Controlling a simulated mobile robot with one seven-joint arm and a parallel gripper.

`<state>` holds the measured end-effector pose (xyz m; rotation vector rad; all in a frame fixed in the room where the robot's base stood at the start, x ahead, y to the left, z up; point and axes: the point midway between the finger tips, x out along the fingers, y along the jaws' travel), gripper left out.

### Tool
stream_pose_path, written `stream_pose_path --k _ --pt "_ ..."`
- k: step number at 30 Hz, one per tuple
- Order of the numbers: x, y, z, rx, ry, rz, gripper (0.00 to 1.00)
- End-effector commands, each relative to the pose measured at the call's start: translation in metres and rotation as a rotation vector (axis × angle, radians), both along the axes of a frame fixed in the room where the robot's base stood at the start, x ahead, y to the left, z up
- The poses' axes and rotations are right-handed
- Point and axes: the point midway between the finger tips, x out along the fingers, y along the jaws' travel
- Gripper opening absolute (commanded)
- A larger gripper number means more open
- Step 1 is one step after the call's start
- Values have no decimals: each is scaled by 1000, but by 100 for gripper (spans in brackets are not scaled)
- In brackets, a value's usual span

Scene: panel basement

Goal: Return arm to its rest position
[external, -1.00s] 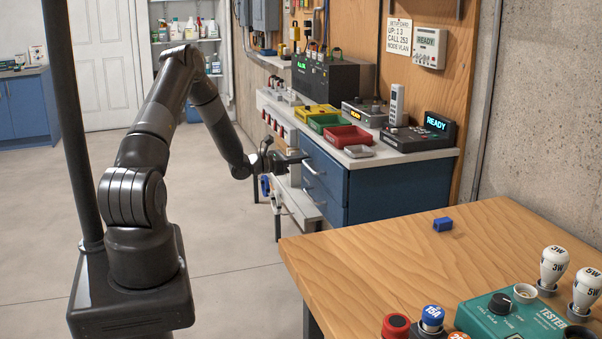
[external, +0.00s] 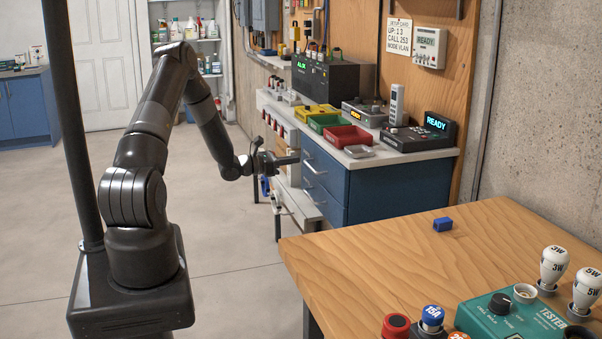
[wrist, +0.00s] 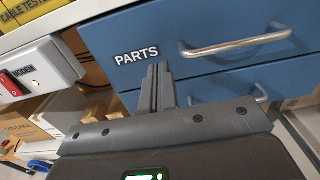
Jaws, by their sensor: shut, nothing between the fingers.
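My gripper (external: 290,159) is at the end of my outstretched arm, in front of the blue drawer cabinet (external: 395,195) in the external view. In the wrist view my gripper (wrist: 158,70) has its fingers together with nothing between them. The fingertips point at the blue drawer front marked PARTS (wrist: 215,50). They lie just below that label and left of the metal handle (wrist: 235,42), and do not grip it. Both drawers look closed. The exact gap between fingertips and drawer front is hard to tell.
A white MODEM power strip (wrist: 35,70) is left of the drawers. The floor at left is clear.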

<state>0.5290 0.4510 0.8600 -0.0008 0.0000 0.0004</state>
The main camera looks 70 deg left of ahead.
Motion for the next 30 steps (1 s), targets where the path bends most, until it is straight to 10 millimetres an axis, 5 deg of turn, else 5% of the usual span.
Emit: stream_pose_path --k 6,15,25,30 --pt "-55 1 0 -1 2 4 0" --pt "-97 1 -1 1 2 1 0" --pt "-97 -5 4 13 5 -21 0" --pt "-69 -51 35 118 42 -186 0"
